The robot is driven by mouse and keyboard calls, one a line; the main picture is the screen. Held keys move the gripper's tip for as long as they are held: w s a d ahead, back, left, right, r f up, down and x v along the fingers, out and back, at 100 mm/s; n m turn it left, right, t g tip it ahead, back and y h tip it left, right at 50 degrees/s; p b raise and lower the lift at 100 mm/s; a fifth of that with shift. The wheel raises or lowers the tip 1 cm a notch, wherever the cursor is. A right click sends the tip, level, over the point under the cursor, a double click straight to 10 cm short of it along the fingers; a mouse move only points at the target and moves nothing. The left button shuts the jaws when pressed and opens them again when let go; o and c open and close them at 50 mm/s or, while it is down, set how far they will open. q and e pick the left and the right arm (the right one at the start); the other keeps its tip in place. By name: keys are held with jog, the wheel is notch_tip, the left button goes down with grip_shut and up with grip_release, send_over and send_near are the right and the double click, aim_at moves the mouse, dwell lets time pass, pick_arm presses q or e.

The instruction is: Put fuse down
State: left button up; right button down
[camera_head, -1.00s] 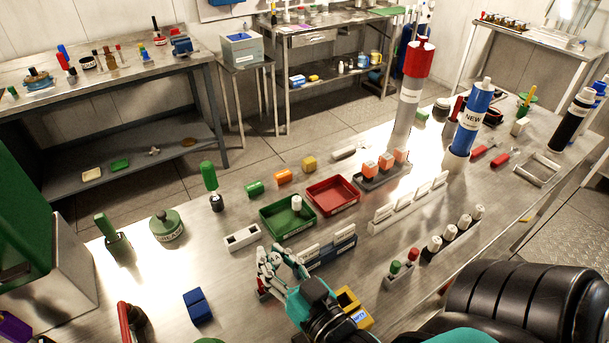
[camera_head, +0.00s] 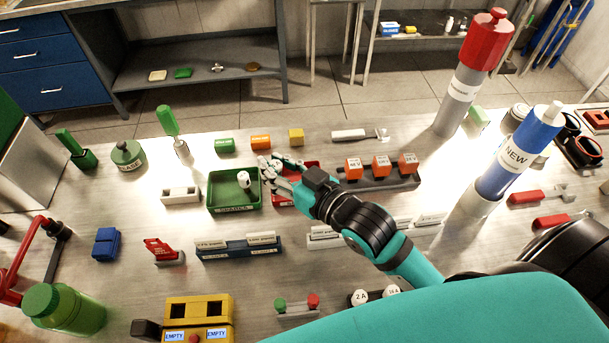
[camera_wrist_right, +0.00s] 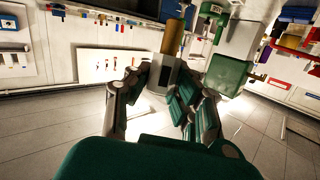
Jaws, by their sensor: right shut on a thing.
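My right gripper (camera_head: 272,168) is over the back left part of the red tray (camera_head: 281,201), close to the green tray's right edge. In the right wrist view its fingers (camera_wrist_right: 160,85) are closed around a small grey piece with a brass-coloured cylindrical end (camera_wrist_right: 173,38), which looks like the fuse. In the head view the fingers hide the held piece, and the hand hides much of the red tray. The green tray (camera_head: 214,204) is just left of it, with a white cylinder (camera_head: 243,181) standing inside. My left gripper is not in view.
A white two-slot block (camera_head: 180,195) is left of the green tray. A blue card rack (camera_head: 240,252) and yellow tester (camera_head: 190,312) are in front. Orange-topped blocks (camera_head: 381,168) stand right of the hand. Tall red-topped (camera_head: 475,70) and blue (camera_head: 520,155) cylinders stand further right.

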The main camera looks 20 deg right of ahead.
jog(key=w+d+f+n+g, duration=0.2)
jog(key=w+d, duration=0.1)
jog(key=w, duration=0.4)
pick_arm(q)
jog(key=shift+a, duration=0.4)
pick_arm(e)
jog(key=shift+y, duration=0.4)
jog(key=shift+s+d+f, duration=0.1)
jog(key=shift+d+f, duration=0.05)
jog(key=shift+f, duration=4.8)
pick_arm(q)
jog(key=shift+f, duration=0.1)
pick_arm(e)
jog(key=shift+f, duration=0.1)
jog(key=c, duration=1.2)
grip_release()
